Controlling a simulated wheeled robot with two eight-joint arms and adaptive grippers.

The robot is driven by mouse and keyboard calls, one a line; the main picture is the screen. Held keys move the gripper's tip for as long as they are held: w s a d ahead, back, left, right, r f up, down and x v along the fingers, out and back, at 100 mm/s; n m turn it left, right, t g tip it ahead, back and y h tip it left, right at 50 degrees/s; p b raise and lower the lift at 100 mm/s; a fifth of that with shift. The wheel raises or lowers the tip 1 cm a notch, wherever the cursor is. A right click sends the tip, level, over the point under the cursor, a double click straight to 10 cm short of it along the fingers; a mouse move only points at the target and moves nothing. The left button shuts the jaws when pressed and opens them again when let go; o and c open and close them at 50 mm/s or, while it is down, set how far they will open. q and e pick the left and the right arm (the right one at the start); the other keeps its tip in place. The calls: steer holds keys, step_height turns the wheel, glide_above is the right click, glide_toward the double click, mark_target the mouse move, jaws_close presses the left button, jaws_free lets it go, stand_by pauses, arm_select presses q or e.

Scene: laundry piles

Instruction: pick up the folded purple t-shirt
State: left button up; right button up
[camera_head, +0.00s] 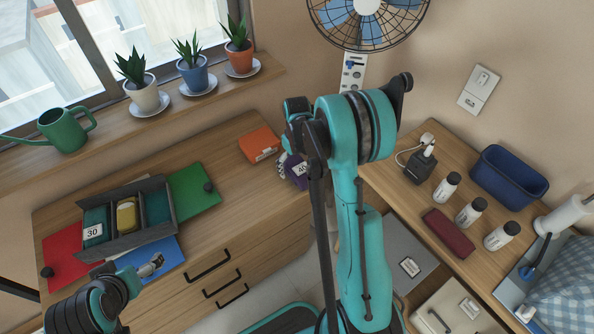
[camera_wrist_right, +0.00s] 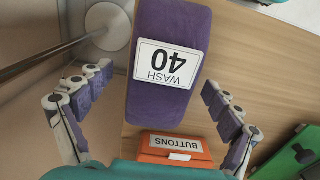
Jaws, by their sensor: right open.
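The folded purple t-shirt (camera_head: 297,172) lies near the right end of the wooden dresser top, partly hidden by my right arm in the head view. In the right wrist view it is a thick purple bundle (camera_wrist_right: 150,105) with a white "WASH 40" label. My right gripper (camera_wrist_right: 157,82) is open, with one finger on each side of the t-shirt and gaps between. In the head view that gripper is mostly behind my arm. My left gripper (camera_head: 151,266) is at the lower left, by the blue folder; its opening is unclear.
An orange "BUTTONS" box (camera_head: 260,144) sits close to the t-shirt. A thin metal pole (camera_wrist_right: 62,48) on a round base stands beside the t-shirt in the wrist view.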

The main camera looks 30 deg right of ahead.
steer(key=c, duration=1.4)
steer(key=shift+o, duration=0.2)
steer(key=shift+r, duration=0.15)
